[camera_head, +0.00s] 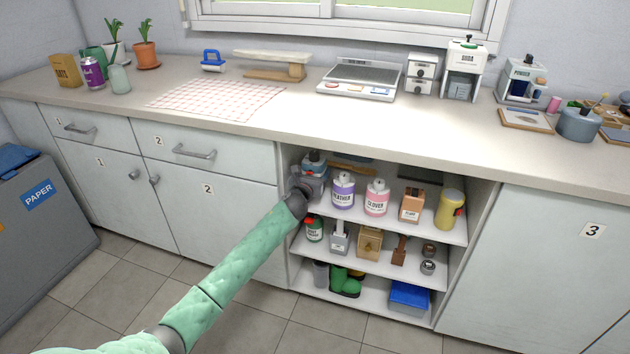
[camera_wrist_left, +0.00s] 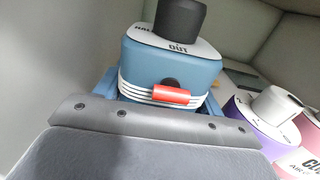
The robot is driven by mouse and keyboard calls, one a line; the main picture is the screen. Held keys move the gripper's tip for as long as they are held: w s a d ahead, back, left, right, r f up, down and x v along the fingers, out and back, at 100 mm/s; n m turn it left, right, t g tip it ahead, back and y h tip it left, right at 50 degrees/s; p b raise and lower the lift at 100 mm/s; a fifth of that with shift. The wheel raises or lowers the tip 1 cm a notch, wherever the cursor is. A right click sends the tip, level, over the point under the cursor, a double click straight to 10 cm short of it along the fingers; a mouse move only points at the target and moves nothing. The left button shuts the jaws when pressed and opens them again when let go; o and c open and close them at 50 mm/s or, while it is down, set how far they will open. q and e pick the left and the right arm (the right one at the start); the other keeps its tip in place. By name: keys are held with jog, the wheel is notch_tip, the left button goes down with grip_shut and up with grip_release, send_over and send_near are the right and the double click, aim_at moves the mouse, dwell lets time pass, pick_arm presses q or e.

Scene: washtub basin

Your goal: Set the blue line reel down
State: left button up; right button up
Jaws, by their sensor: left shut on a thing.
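The blue line reel (camera_head: 313,158) is at the left end of the top shelf in the open cabinet. In the left wrist view the reel (camera_wrist_left: 172,65) is a blue body with a black knob on top, white line wound around it and a red toggle in front. My left gripper (camera_head: 312,172) is shut on the reel and reaches in from the front. The reel looks upright. Its underside is hidden by the gripper, so I cannot tell whether it touches the shelf. My right gripper is not in view.
The purple-labelled bottle (camera_head: 343,191) stands close to the right of the reel, then a pink-labelled bottle (camera_head: 376,197). The cabinet's side wall (camera_wrist_left: 55,60) is close on the left. A wooden-handled item (camera_head: 352,168) lies behind. The counter's front middle (camera_head: 330,130) is clear.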

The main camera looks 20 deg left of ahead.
pick_arm(q)
jog(key=shift+w, duration=0.2)
jog(key=shift+f, duration=1.7)
jog(key=shift+b, duration=0.3)
jog(key=shift+f, duration=0.15)
jog(key=o, duration=1.2)
jog(key=shift+s, duration=0.1)
jog(key=s, duration=1.1)
jog(key=shift+s+a, duration=0.2)
jog(key=shift+s, duration=0.2)
